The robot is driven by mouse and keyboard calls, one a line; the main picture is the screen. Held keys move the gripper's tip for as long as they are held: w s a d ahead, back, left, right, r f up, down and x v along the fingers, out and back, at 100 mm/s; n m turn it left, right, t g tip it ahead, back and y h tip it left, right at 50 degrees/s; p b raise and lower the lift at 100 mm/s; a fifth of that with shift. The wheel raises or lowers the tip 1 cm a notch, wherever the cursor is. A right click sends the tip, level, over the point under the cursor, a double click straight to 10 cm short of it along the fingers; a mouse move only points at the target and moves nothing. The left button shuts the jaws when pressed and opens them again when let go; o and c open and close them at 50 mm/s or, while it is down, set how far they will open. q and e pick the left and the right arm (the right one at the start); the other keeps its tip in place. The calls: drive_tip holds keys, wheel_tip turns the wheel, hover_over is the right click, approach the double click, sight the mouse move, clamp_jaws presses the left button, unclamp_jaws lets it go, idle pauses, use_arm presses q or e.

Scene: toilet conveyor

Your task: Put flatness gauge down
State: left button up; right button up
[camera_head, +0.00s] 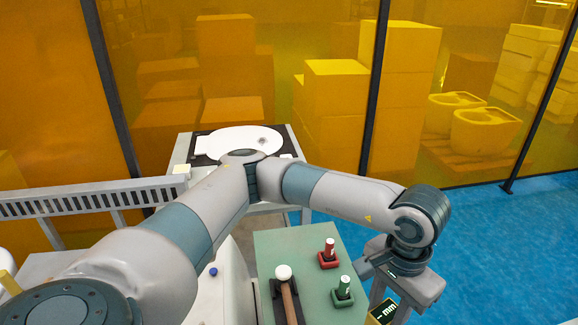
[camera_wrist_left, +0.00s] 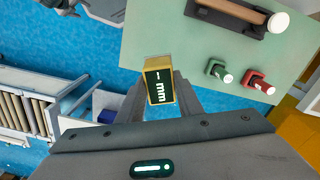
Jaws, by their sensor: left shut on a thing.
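The flatness gauge (camera_head: 383,313) is a small yellow block with a black face marked "mm". It also shows in the left wrist view (camera_wrist_left: 158,88), between the two fingers. My left gripper (camera_head: 388,300) is shut on it at the right side of the green table (camera_head: 285,245). In the left wrist view the gauge overlaps the table's edge, with blue floor below on its left. I cannot tell its height or whether it touches the table. My right gripper is in neither view.
A white-headed mallet (camera_head: 284,285) lies in a dark holder on the green table. A red marker (camera_head: 329,252) and a green marker (camera_head: 343,290) stand in holders beside it. A white toilet part (camera_head: 225,142) lies on the stand behind. Blue floor is open at right.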

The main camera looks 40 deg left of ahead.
use_arm(q)
drive_tip(key=a+r+n+p, duration=0.2)
drive_tip(key=a+n, duration=0.1)
drive_tip(key=a, duration=0.5)
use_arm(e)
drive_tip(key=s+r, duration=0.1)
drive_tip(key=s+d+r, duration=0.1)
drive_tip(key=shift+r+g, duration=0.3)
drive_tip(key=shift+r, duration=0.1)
